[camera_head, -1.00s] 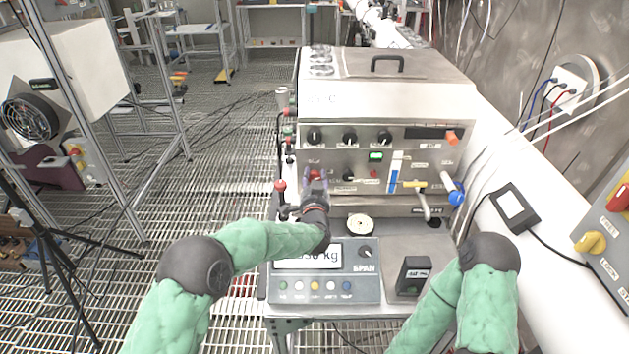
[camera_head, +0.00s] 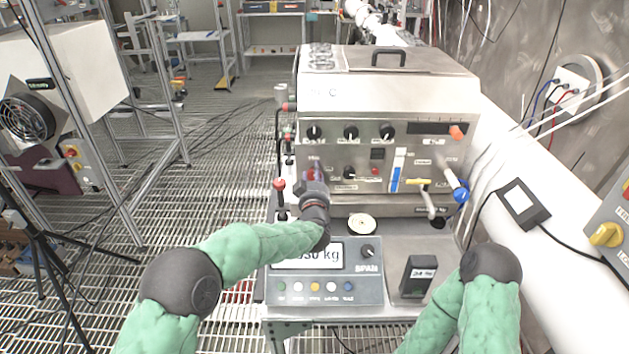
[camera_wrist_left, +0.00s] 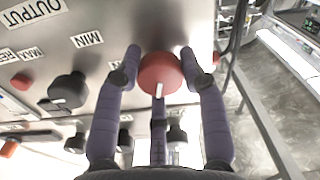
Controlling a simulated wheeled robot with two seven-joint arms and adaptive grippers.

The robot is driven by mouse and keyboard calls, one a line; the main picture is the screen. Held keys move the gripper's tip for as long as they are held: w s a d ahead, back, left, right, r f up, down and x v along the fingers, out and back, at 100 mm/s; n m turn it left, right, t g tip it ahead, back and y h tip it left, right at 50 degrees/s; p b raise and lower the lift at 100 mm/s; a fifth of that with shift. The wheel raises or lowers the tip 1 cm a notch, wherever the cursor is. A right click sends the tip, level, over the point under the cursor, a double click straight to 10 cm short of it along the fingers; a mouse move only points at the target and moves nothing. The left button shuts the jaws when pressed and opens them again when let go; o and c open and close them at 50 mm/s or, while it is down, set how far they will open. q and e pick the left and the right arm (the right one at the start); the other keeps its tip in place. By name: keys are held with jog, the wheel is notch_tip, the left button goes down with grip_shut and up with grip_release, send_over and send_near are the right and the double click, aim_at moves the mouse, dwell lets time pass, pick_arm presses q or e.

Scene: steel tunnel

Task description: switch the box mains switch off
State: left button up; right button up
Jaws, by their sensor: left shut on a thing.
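The box (camera_head: 390,95) is a large pale metal unit with a control panel on its front. The mains switch (camera_wrist_left: 160,72) shows in the left wrist view as a round red knob with a white pointer mark on the panel. My left gripper (camera_head: 315,172) is at the lower left of that panel. In the wrist view its purple fingers (camera_wrist_left: 161,62) stand on either side of the red knob, shut on it. In the head view the gripper hides the knob. A small indicator window (camera_head: 377,154) on the panel is dark. My right gripper is out of view.
Black knobs (camera_head: 351,132), a blue-and-white gauge (camera_head: 397,170) and a yellow-handled lever (camera_head: 419,183) share the panel. A scale display (camera_head: 325,270) and a small black box (camera_head: 418,276) sit in front. A red-topped stick (camera_head: 280,184) stands close left of the gripper.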

pick_arm(q)
jog(key=shift+a+r+n+b, duration=0.1)
jog(key=shift+n+b, duration=0.3)
jog(key=shift+n, duration=0.4)
jog(key=shift+a+r+n+b, duration=0.1)
jog(key=shift+n+b, duration=0.3)
jog(key=shift+n, duration=0.4)
jog(key=shift+w+r, duration=0.1)
jog(key=o, duration=1.1)
jog(key=shift+o, duration=0.2)
jog(key=shift+d+f, duration=0.1)
jog(key=shift+f, duration=0.1)
